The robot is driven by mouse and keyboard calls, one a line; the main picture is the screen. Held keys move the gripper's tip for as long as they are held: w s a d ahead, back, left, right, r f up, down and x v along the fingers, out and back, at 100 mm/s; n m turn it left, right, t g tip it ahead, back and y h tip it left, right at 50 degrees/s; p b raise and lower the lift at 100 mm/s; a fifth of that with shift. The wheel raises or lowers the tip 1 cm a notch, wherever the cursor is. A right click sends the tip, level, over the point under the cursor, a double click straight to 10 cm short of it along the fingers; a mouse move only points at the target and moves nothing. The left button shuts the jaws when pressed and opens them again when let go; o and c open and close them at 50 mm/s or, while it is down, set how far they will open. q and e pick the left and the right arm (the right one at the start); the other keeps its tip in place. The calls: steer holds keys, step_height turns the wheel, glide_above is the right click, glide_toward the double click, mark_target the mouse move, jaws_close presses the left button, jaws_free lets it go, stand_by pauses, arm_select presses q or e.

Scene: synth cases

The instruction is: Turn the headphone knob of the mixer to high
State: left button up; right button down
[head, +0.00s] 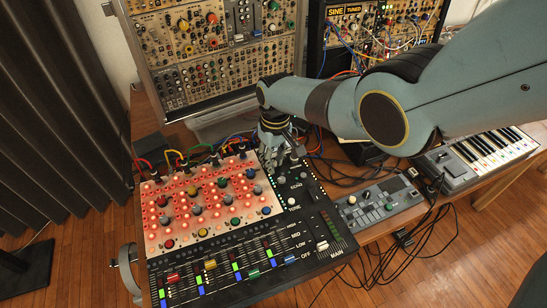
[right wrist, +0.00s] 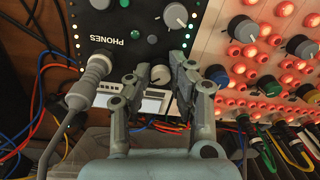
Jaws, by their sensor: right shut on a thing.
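The mixer (head: 318,205) lies on the wooden table, with a black panel on its right and a red-lit knob field on its left. My right gripper (head: 285,158) reaches down over the far end of the black panel. In the right wrist view, its fingertips (right wrist: 161,70) are on either side of a grey round knob (right wrist: 160,76), shut on it. This headphone knob is near the PHONES label (right wrist: 114,37), which appears upside down. The gripper hides the knob in the head view. The knob's exact pointer setting is not clear. My left gripper is not in view.
A grey cable plug (right wrist: 92,82) sits in the panel beside the gripper. Another grey knob (right wrist: 176,15) is close by. Coloured cables (head: 205,152) run behind the mixer. A small grey device (head: 378,204) and a keyboard (head: 480,155) are to the right; synth racks (head: 215,45) stand behind.

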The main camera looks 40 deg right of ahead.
mark_target(275, 162)
steer(key=shift+m, duration=0.8)
steer(key=c, duration=1.2)
jaws_free()
steer(key=shift+o, duration=0.2)
step_height(275, 162, up, 12)
steer(key=shift+d, duration=0.15)
